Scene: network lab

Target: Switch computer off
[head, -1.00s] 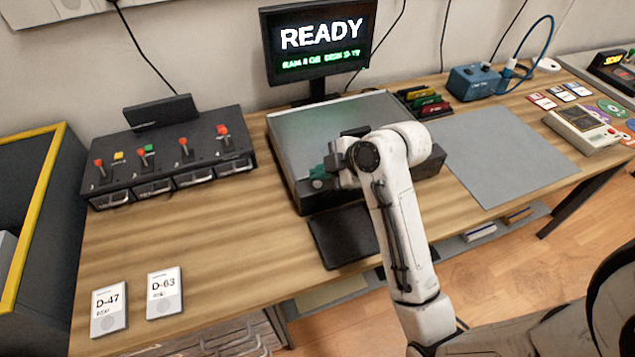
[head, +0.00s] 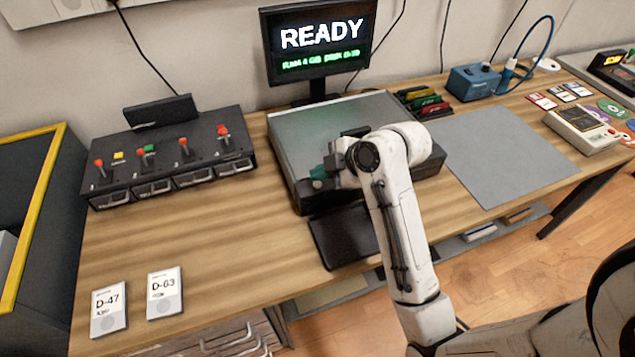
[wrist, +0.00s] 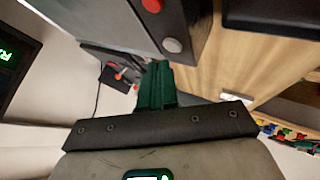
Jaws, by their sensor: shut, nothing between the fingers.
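The computer (head: 300,135) is a wide case with a grey top and dark front, standing mid-table below the monitor (head: 318,42). The monitor is lit and reads READY, with a green line below. My gripper (head: 318,172) is at the case's front left, its green fingers shut and empty. In the wrist view the shut fingers (wrist: 157,85) point toward the case's dark front (wrist: 192,22), which carries a red button (wrist: 152,5) and a round grey button (wrist: 172,45). The fingertips are close to the grey button; I cannot tell whether they touch. My arm hides much of the case front.
A dark box with several red levers (head: 170,155) stands left. A dark pad (head: 343,236) lies before the case. A grey mat (head: 500,150) is on the right, with a blue device (head: 474,82) behind it. Two labelled cards, D-47 (head: 109,309) and D-63 (head: 164,293), lie front left.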

